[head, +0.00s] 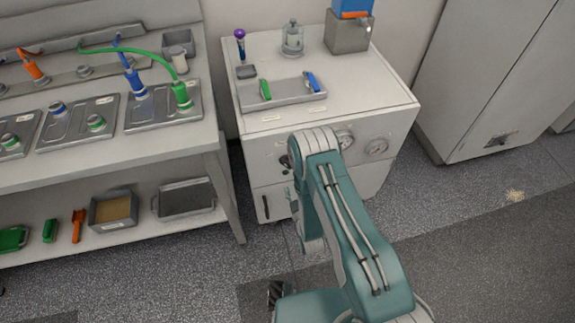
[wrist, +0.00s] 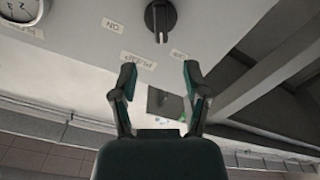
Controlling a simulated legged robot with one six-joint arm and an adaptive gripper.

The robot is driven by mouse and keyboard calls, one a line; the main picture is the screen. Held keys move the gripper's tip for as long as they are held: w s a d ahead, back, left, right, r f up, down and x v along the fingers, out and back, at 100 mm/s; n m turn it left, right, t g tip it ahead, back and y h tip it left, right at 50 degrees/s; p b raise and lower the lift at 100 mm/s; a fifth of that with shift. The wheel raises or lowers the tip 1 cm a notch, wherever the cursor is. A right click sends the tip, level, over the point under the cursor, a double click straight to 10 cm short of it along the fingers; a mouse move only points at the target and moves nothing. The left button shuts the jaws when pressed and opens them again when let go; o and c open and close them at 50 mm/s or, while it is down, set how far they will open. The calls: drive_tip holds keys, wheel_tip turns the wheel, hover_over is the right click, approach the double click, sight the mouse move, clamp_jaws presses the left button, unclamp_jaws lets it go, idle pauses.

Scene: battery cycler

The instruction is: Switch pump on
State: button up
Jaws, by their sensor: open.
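The pump knob (wrist: 161,18) is a dark round dial with a bar handle, at the top of the wrist view on a pale panel. That view is upside down. The bar points down in the picture, nearer the OFF label (wrist: 180,54) than the ON label (wrist: 113,25) at left. The PUMP label (wrist: 138,60) is below the knob. My gripper (wrist: 160,80) is open and empty, its fingers apart below the knob in the picture and not touching it. In the head view my arm stands before the white cabinet (head: 400,120); the gripper cannot be clearly made out.
A tray (head: 285,97) and a glass bottle (head: 292,38) stand on top. A workbench (head: 215,145) is left.

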sight(287, 166)
drive_tip(key=x, duration=0.9)
drive_tip(key=shift+w+a, duration=0.2)
drive_tip(key=shift+w, duration=0.15)
drive_tip(key=shift+c, duration=0.3)
clamp_jaws()
